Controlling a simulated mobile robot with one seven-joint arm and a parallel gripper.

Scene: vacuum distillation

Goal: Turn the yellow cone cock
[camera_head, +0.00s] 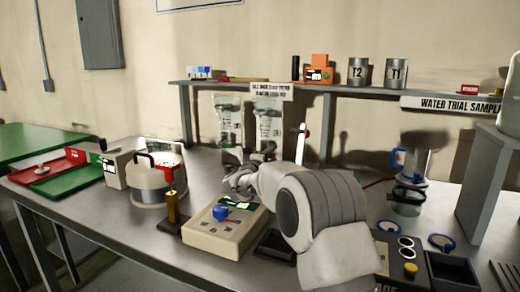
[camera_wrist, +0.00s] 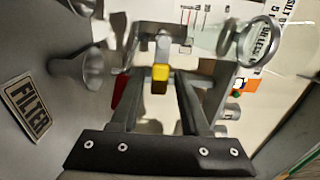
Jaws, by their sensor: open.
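The yellow cone cock (camera_wrist: 160,80) shows in the middle of the wrist view, on a grey fitting. The two fingers of my gripper (camera_wrist: 159,98) stand apart on either side of it, and I see gaps between the cock and both fingers. Contact is not visible. In the head view my gripper (camera_head: 241,180) is small and partly hidden by my arm, just in front of and below the two clear cones (camera_head: 229,122). The yellow cock cannot be made out there.
A beige device with a blue knob (camera_head: 221,212) stands on the bench below my gripper. A silver pot (camera_head: 155,187) is to the left. A shelf (camera_head: 350,91) runs above, with a sign hanging in front of the cones.

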